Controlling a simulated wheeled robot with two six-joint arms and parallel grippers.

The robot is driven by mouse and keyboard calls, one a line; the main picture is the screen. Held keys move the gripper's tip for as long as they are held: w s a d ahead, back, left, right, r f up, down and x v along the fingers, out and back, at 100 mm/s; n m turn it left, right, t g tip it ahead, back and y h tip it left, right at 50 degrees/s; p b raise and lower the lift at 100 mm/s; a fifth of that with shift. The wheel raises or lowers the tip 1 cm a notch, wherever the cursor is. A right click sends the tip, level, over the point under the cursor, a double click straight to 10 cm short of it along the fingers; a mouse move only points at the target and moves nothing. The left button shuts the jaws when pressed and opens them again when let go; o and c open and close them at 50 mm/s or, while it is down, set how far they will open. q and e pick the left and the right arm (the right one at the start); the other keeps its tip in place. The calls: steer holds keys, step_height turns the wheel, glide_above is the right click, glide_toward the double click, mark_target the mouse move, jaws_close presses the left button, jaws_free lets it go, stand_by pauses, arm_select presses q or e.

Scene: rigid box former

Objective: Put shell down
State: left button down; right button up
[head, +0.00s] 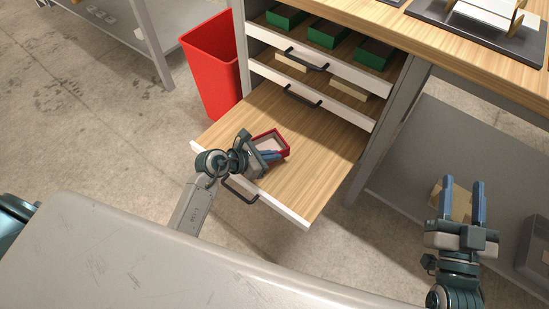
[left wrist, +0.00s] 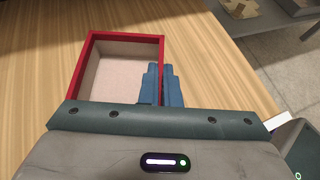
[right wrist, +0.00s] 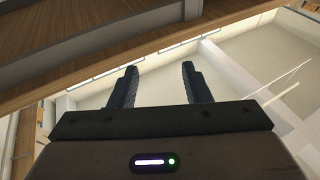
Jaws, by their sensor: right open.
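The shell (head: 284,138) is a small open box, red on its walls and pale inside. It is over the bare bottom drawer (head: 315,165), near its middle; I cannot tell whether it touches the drawer floor. My left gripper (head: 270,155) reaches into the drawer with its blue fingers at the shell. In the left wrist view the fingers (left wrist: 164,85) are close together on either side of the shell's right wall (left wrist: 162,50), pinching it. The shell's lower edge is hidden by the gripper body. My right gripper (head: 462,186) is open and empty, off to the right.
Upper drawers hold green boxes (head: 328,33) and tan pieces (head: 293,62). A red bin (head: 211,65) stands left of the drawers. The wooden worktop (head: 480,60) is above right. My drawer has free floor around the shell.

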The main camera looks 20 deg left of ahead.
arm_select(q)
steer(key=shift+w+d+f, duration=0.1)
steer(key=shift+w+d, duration=0.05)
steer(key=shift+w, duration=0.8)
step_height(320, 180, down, 3)
steer(key=shift+b, duration=0.6)
steer(key=shift+f, duration=0.2)
arm_select(e)
step_height(320, 180, up, 7)
steer(key=s+n+t, duration=0.1)
steer(key=t, duration=0.3)
steer(key=shift+s+t+y, duration=0.4)
arm_select(q)
steer(key=shift+f, duration=0.15)
steer(key=c, duration=1.6)
jaws_free()
steer(key=shift+c, duration=0.2)
arm_select(e)
steer(key=shift+s+r, duration=0.1)
steer(key=shift+r, duration=0.1)
